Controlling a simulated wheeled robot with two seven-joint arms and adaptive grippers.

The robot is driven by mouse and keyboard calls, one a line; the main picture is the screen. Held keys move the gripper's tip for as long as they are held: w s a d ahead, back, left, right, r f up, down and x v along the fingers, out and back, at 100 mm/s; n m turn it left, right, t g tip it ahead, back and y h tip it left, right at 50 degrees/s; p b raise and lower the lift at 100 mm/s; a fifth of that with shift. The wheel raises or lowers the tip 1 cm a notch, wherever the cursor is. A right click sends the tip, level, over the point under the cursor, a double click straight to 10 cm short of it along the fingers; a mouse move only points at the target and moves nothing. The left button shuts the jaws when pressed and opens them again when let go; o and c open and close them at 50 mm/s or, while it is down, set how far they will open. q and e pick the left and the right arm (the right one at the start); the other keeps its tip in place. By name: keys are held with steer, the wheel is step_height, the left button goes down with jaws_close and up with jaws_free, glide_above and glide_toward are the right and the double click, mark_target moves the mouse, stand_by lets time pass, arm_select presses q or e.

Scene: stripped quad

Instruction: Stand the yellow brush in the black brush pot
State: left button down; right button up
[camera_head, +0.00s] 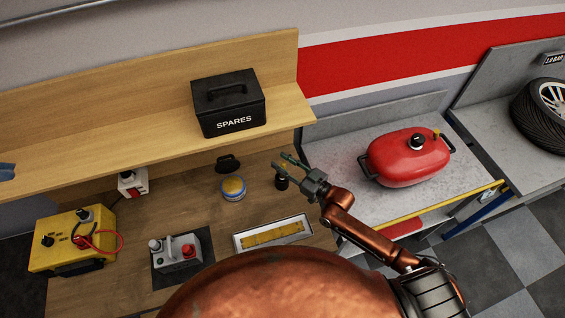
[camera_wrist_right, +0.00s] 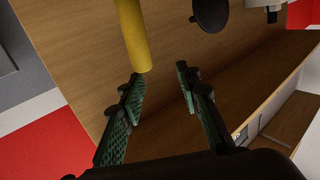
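The black brush pot (camera_head: 282,184) is a small dark cylinder on the wooden bench, close to the right edge of the bench. The yellow brush (camera_head: 278,169) shows as a short yellow piece above the pot and appears to stand in it. In the right wrist view the yellow brush handle (camera_wrist_right: 133,35) ends just beyond the fingertips, nearer the left finger; the pot is out of that view. My right gripper (camera_head: 286,162) is open, its fingers apart with nothing between them, close to the top of the handle. My left gripper is not in view.
A white tray (camera_head: 238,245) holds a long yellow piece in front. The shelf (camera_head: 140,131) with the SPARES box (camera_head: 228,104) overhangs behind. A red tank (camera_head: 405,158) stands right.

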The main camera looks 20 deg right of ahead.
steer(key=shift+s+d, duration=0.1)
steer(key=v, duration=1.1)
steer(key=shift+s+d, duration=0.25)
steer(key=shift+s, duration=0.05)
steer(key=shift+r, duration=0.1)
stand_by(0.5)
